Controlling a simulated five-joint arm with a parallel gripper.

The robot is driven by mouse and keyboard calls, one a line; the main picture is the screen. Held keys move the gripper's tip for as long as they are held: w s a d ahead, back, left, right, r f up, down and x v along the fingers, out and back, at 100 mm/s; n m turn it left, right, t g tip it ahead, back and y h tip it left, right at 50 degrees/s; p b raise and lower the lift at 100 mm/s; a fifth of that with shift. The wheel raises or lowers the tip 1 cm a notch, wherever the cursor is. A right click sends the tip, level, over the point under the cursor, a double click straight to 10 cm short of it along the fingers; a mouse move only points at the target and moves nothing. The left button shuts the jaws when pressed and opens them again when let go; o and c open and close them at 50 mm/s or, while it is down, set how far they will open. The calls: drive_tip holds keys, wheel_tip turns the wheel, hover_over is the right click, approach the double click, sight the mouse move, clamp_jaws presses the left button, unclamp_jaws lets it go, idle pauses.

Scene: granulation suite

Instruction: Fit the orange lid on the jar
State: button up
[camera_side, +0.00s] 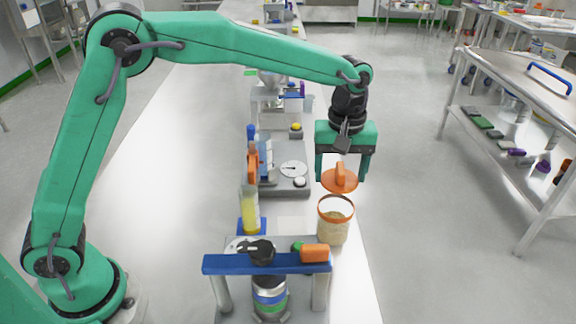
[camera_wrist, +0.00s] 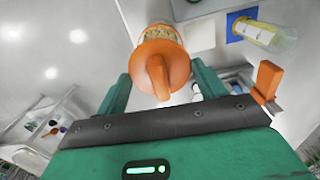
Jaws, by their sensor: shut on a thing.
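The orange lid (camera_side: 340,182) is a round disc with an upright grip tab, held level between the two green fingers of my gripper (camera_side: 342,177). In the wrist view the lid (camera_wrist: 150,62) sits between the fingertips of my gripper (camera_wrist: 161,78). The jar (camera_side: 333,229) is clear with an orange rim and pale grainy contents. It stands upright on the bench with its mouth open, just below the lid; a gap shows between them. In the wrist view the lid partly hides the jar (camera_wrist: 160,36).
A blue-topped stand (camera_side: 230,264) with an orange block (camera_side: 314,253) is close in front of the jar. A yellow-filled cylinder (camera_side: 250,212) and a scale with a dial (camera_side: 292,183) stand left. The bench edge is close to the jar's right.

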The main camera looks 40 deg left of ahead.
sight(339, 188)
drive_tip(key=shift+f, duration=0.25)
drive_tip(key=shift+f, duration=2.15)
drive_tip(key=shift+f, duration=0.95)
idle(0.4)
drive_tip(key=o, duration=1)
drive_tip(key=shift+r, duration=3.85)
drive_tip(key=shift+a+r, duration=0.1)
